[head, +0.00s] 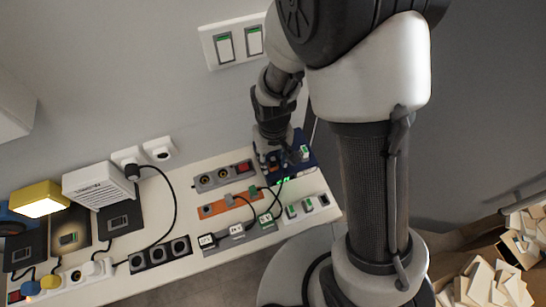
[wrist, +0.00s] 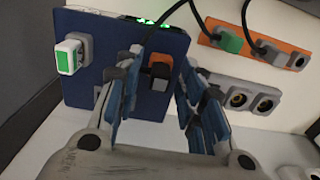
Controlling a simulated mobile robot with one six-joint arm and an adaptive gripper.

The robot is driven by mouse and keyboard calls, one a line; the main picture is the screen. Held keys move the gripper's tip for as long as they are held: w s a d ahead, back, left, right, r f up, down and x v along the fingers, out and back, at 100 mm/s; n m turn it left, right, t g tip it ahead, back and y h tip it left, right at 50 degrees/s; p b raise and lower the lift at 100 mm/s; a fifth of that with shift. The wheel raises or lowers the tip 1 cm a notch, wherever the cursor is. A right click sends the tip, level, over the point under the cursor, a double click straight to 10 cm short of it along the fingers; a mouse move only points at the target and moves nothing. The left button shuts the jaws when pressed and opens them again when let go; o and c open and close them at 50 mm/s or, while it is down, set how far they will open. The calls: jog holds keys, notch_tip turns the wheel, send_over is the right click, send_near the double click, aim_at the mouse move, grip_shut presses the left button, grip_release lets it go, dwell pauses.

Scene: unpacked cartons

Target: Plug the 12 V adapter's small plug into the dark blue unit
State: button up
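The dark blue unit (head: 312,165) stands at the right end of the bench. In the wrist view, the dark blue unit (wrist: 85,35) fills the upper left, with green lights on its far edge. A black plug with orange (wrist: 160,68) is at the unit's face, with a black cable rising from it. My gripper (wrist: 160,82) is open, with one blue-padded finger on each side of this plug and visible gaps. In the head view my gripper (head: 270,155) is over the unit's left part. Whether the plug is fully seated, and whether it is the 12 V one, I cannot tell.
A white-and-green plug (wrist: 70,57) stands on the unit's left. An orange strip (wrist: 282,55) with a green plug (wrist: 229,40) and a grey socket block (wrist: 245,95) lie to the right. Small white adapters (head: 207,240) with cables sit along the bench front. The wall is close behind.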

aim_at(274, 159)
jog(key=shift+r, duration=0.1)
notch_tip(274, 159, up, 12)
dwell(0.6)
jog(key=s+d+r+m+t, duration=0.3)
jog(key=s+d+r+t, duration=0.1)
jog(key=s+d+r, duration=0.7)
notch_tip(274, 159, up, 4)
jog(key=s, duration=0.2)
jog(key=shift+s+f+t, duration=0.2)
jog(key=shift+s+t, duration=0.1)
jog(key=shift+a, duration=0.1)
jog(key=shift+c, duration=0.7)
jog(key=shift+a, duration=0.1)
